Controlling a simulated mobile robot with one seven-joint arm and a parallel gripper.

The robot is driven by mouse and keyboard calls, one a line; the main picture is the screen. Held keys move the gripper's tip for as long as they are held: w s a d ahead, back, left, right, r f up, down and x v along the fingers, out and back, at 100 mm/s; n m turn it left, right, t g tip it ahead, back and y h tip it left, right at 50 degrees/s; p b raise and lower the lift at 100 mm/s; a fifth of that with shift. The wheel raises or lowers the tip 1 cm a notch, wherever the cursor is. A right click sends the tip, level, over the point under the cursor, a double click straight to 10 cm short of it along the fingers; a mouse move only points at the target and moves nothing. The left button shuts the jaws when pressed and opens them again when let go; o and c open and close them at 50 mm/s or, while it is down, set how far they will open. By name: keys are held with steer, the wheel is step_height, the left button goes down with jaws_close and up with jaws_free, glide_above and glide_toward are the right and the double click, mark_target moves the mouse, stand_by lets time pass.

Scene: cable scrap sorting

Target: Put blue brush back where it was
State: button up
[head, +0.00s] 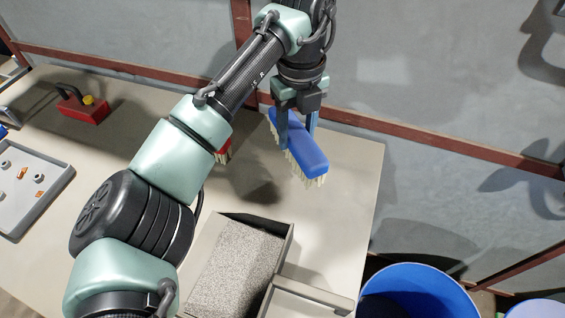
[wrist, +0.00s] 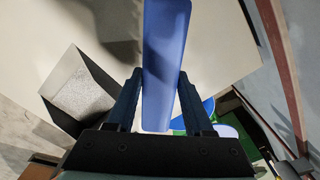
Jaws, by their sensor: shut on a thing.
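The blue brush (head: 309,152) has a blue back and pale bristles. My gripper (head: 297,134) is shut on it near the middle and holds it above the right part of the table, its shadow falling apart from it on the tabletop. In the wrist view the brush (wrist: 165,60) stands lengthwise between the two fingers of my gripper (wrist: 158,98). A second brush with a red back (head: 223,154) lies on the table, mostly hidden behind my arm.
A box with a grey speckled filling (head: 285,240) stands at the table's front edge. A red tool with a black handle (head: 84,108) and a grey tray (head: 55,207) are at left. A blue bin (head: 415,272) stands beyond the table's right edge. The table's right end is clear.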

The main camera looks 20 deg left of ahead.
step_height(320, 180, down, 4)
steer(key=shift+d, duration=0.15)
steer(key=shift+f+b, duration=0.3)
steer(key=shift+f, duration=1.65)
steer(key=shift+f, duration=0.1)
steer(key=o, duration=1.3)
